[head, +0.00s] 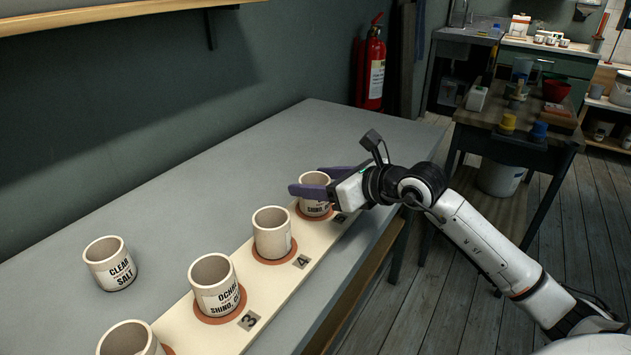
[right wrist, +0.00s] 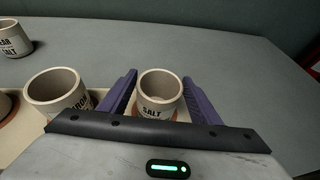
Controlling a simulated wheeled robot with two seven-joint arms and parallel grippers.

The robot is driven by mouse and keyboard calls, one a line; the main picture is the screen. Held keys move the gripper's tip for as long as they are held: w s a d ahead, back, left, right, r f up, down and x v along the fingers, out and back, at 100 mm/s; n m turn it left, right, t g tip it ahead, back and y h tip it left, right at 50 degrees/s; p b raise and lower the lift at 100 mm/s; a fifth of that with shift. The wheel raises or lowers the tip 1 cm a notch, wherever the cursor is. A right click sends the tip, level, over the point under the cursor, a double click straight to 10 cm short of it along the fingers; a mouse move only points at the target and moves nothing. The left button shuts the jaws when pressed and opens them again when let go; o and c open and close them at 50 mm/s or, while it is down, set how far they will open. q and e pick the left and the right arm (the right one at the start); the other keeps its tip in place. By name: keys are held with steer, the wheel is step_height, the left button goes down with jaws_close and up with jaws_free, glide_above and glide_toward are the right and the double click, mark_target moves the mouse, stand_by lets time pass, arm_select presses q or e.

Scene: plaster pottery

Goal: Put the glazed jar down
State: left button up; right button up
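The glazed jar (head: 314,209), cream with black lettering, stands upright on a terracotta disc at the far end of the pale board (head: 292,284). It also shows in the right wrist view (right wrist: 159,102). My right gripper (head: 312,187) has its purple fingers on either side of this jar. In the right wrist view narrow gaps show between the jar and the fingers (right wrist: 160,90), so the gripper looks open around it. The finger nearest the head camera hides part of the jar. My left gripper is not in view.
Other jars stand on discs along the board: one beside number 4 (head: 272,237), one beside number 3 (head: 217,291), and one at the bottom edge (head: 130,342). A "clear salt" jar (head: 110,268) stands on the grey table (head: 180,215). The table's far end is clear.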

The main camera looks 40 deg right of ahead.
steer(key=shift+o, duration=0.9)
steer(key=shift+r, duration=0.15)
steer(key=v, duration=1.2)
steer(key=shift+s, duration=0.1)
